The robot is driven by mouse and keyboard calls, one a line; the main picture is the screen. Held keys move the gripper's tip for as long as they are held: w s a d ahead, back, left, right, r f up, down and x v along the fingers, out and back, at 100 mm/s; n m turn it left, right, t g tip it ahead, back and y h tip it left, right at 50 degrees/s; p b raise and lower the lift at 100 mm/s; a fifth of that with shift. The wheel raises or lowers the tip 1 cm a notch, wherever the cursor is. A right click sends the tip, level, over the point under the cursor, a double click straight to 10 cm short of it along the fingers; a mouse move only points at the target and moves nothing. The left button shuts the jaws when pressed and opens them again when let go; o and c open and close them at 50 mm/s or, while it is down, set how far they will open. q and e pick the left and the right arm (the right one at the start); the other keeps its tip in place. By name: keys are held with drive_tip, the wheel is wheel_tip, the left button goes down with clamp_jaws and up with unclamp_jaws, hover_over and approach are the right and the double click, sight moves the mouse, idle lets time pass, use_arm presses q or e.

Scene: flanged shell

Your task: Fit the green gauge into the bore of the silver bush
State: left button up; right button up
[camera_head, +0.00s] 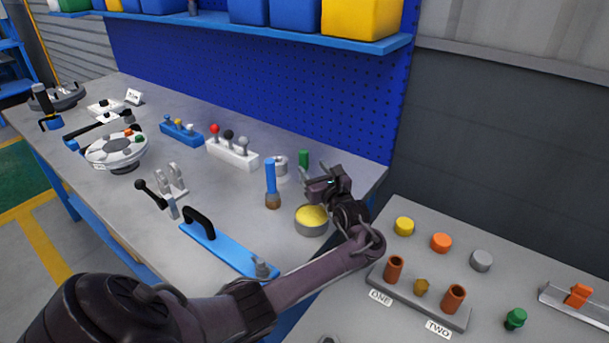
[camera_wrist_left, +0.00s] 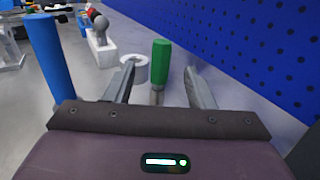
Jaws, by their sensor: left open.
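The green gauge (camera_head: 304,158) stands upright near the back right of the grey bench. In the left wrist view the green gauge (camera_wrist_left: 161,62) has a thin metal lower part and shows between my fingers. The silver bush (camera_head: 283,170) is a short ring on the bench just left of the gauge; in the wrist view its rim (camera_wrist_left: 142,62) sits partly behind my left-hand finger. My left gripper (camera_head: 313,180) is open and empty, in front of the gauge; its fingers (camera_wrist_left: 161,82) spread either side of it. Whether they touch it is hard to tell. My right gripper is out of view.
A blue-handled brush (camera_head: 271,180) stands left of my left gripper, and a bowl of yellow material (camera_head: 312,217) is below it. A white block with knobs (camera_head: 232,153) is left of the bush. The blue pegboard (camera_head: 330,110) rises close behind.

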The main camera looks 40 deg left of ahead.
sight(306, 158)
use_arm(q)
drive_tip(key=shift+w+a+f, duration=0.15)
drive_tip(key=shift+a, duration=0.2)
drive_tip(key=b+x, duration=0.2)
drive_tip(key=x, duration=0.5)
drive_tip(key=shift+b, duration=0.35)
drive_tip(key=shift+d, duration=0.1)
drive_tip(key=shift+c, duration=0.4)
drive_tip(key=shift+r, duration=0.2)
clamp_jaws()
